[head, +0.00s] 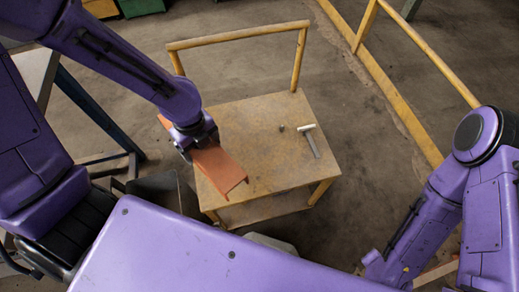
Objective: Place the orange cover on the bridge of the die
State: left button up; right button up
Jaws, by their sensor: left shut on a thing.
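The orange cover (222,168) is a long, narrow, channel-like piece. My left gripper (197,142) is shut on it toward its upper-left end and holds it over the left part of the wooden cart top. The gap between cover and top cannot be judged. The gripper hides part of the cover. I cannot clearly make out a die or its bridge. My right arm shows at the right, but its gripper is not in view.
The cart (258,165) has a yellow handle rail (240,35) at its far side. A metal T-shaped tool (311,140) and a small dark knob (281,128) are on its right half. Yellow railing (395,105) runs along the right. The front right of the top is bare.

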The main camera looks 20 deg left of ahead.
pick_arm(q)
jog(key=shift+s+d+f+m, duration=0.1)
jog(key=shift+s+f+m, duration=0.2)
jog(key=shift+m, duration=0.1)
jog(key=w+d+f, duration=0.4)
jog(key=w+f, duration=0.1)
jog(key=w+d+f+b, duration=0.1)
jog(key=w+d+f, duration=0.4)
jog(key=shift+d, duration=0.2)
jog(key=shift+f, duration=1.4)
jog(key=shift+s+f, duration=0.1)
jog(key=o, duration=1.2)
